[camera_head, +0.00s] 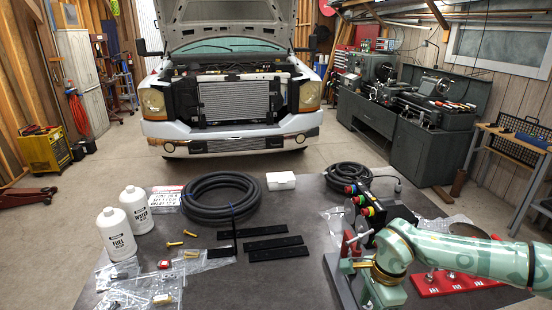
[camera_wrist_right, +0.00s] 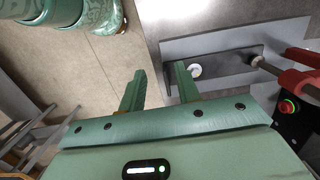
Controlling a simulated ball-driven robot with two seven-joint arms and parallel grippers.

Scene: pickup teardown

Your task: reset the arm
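My right arm (camera_head: 455,252) comes in from the right of the head view, pale green with a brass-coloured band at the wrist. It reaches over the front right of the table, with its hand bent down near a red vise-like fixture. In the wrist view my right gripper (camera_wrist_right: 158,88) is open. Its two green fingers stand apart with nothing between them, over the table edge and the floor. A grey angled plate (camera_wrist_right: 215,52) with a round silver piece lies just beyond the right-hand finger. My left gripper does not show in the head view.
The dark table (camera_head: 270,275) holds a coiled black hose (camera_head: 221,199), two white bottles (camera_head: 127,222), flat black strips (camera_head: 275,243) and bagged parts. A control box with coloured buttons (camera_head: 366,206) stands close to my right wrist. A red tray (camera_head: 450,283) lies under my forearm.

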